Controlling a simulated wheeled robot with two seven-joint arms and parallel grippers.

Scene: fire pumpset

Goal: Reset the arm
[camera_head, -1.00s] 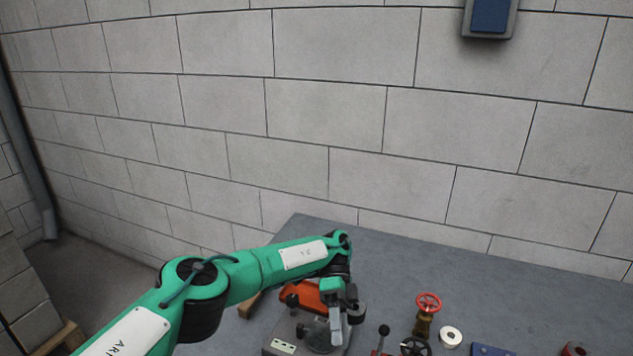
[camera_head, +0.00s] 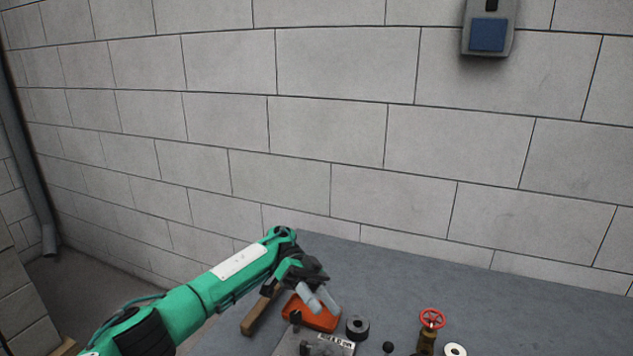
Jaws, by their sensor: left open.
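My left arm, green with black joints, comes in from the lower left. My left gripper (camera_head: 322,302) is at its end, over the back left part of the grey bench (camera_head: 480,288). Its two light grey fingers are apart and point down to the right, with nothing seen between them. An orange-red object (camera_head: 312,312) lies just below and behind the fingers and is partly hidden by them. I cannot tell whether they touch it. My right gripper is not in view.
A wooden-handled tool (camera_head: 262,312) lies left of the gripper. A black ring (camera_head: 358,327), a valve with a red handwheel (camera_head: 431,320) and a white ring (camera_head: 455,350) stand to the right. A block wall rises behind. The bench's back right is clear.

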